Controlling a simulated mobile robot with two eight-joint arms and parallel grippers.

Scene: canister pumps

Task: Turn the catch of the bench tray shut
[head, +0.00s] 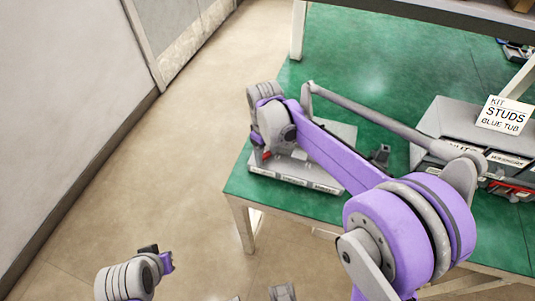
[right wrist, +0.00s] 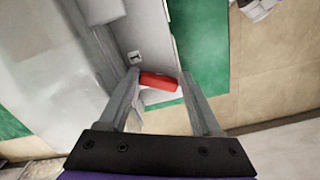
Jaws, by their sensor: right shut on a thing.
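The bench tray (head: 335,135) is a grey, low-sided tray at the near left corner of the green bench top. Its red catch (right wrist: 158,81) lies between the two fingertips of my right gripper (right wrist: 160,76), which is shut on it. In the head view my right gripper (head: 262,157) is down at the tray's left side, and the forearm hides much of the tray. Only a bit of red shows there. My left gripper (head: 166,262) is low at the left, over the floor and away from the bench; its jaws are too small to judge.
A grey kit box (head: 432,160) with a card reading "KIT STUDS BLUE TUB" (head: 504,114) stands right of the tray. A raised shelf (head: 450,12) spans the back of the bench. A wall (head: 60,100) runs along the left, with open floor between it and the bench.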

